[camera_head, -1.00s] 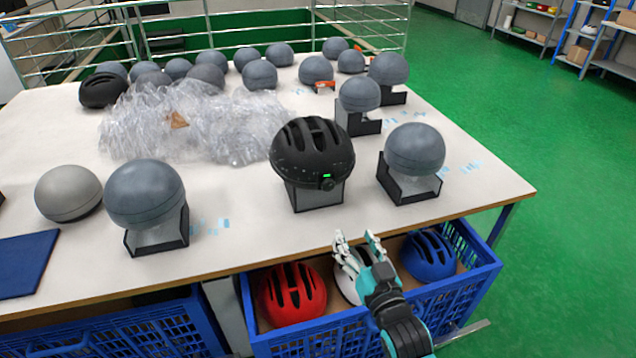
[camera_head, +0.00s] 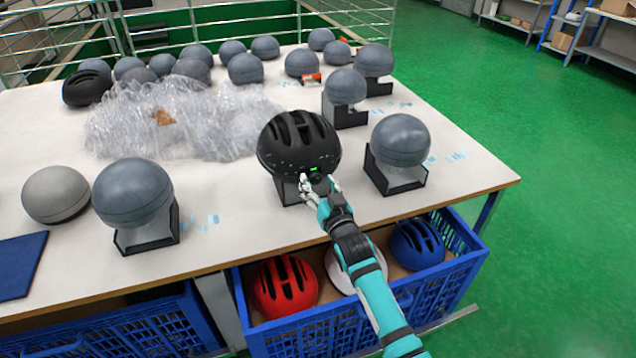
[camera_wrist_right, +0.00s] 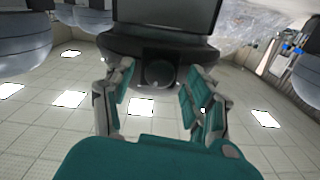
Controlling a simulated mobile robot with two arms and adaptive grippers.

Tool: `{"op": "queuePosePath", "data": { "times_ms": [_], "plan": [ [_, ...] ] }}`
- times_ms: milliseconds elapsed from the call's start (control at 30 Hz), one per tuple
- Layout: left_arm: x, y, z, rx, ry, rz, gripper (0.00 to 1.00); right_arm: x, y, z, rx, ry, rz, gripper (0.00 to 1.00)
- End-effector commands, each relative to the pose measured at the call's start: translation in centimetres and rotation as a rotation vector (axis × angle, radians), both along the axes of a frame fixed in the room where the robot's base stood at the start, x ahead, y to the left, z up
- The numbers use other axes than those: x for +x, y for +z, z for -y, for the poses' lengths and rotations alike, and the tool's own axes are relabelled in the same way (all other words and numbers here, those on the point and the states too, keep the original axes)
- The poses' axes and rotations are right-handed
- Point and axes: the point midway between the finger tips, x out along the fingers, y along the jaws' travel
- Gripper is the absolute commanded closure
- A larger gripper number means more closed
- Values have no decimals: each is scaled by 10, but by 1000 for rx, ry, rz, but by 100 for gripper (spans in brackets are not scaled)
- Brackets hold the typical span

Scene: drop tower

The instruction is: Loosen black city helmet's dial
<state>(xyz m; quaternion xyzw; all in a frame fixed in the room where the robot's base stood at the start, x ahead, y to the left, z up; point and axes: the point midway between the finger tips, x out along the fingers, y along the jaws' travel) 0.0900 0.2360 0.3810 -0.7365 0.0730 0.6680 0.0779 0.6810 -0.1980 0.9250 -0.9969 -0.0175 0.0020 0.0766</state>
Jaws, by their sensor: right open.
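The black city helmet (camera_head: 297,140) sits on a stand near the table's front edge, with a small green light at its lower rim. Its dial (camera_head: 316,178) is the dark round knob just below that light, partly hidden by my fingers. My right gripper (camera_head: 320,187) is at the dial with its fingers apart. In the right wrist view, the round dial (camera_wrist_right: 160,73) lies between the two open fingers (camera_wrist_right: 156,92), with gaps on both sides. Whether a fingertip touches it I cannot tell. My left gripper is out of view.
A grey headform (camera_head: 400,140) on a stand is right of the helmet, another (camera_head: 132,192) to the left. Crumpled clear plastic (camera_head: 180,125) lies behind. A blue crate (camera_head: 310,333) with red, white and blue helmets is below the table edge (camera_head: 240,262).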

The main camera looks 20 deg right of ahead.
Motion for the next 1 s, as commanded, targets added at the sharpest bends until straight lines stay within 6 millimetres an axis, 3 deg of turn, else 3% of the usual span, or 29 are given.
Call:
{"op": "queuePosePath", "data": {
  "times_ms": [333, 767, 1000],
  "plan": [
    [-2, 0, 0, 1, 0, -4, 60, 5, 0, 0, 1, 0, 0, 45],
    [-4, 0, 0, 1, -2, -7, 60, 5, 0, 0, 1, 0, 0, 100],
    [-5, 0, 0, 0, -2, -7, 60, 5, 0, 0, -18, 0, 1, 100]
  ]
}}
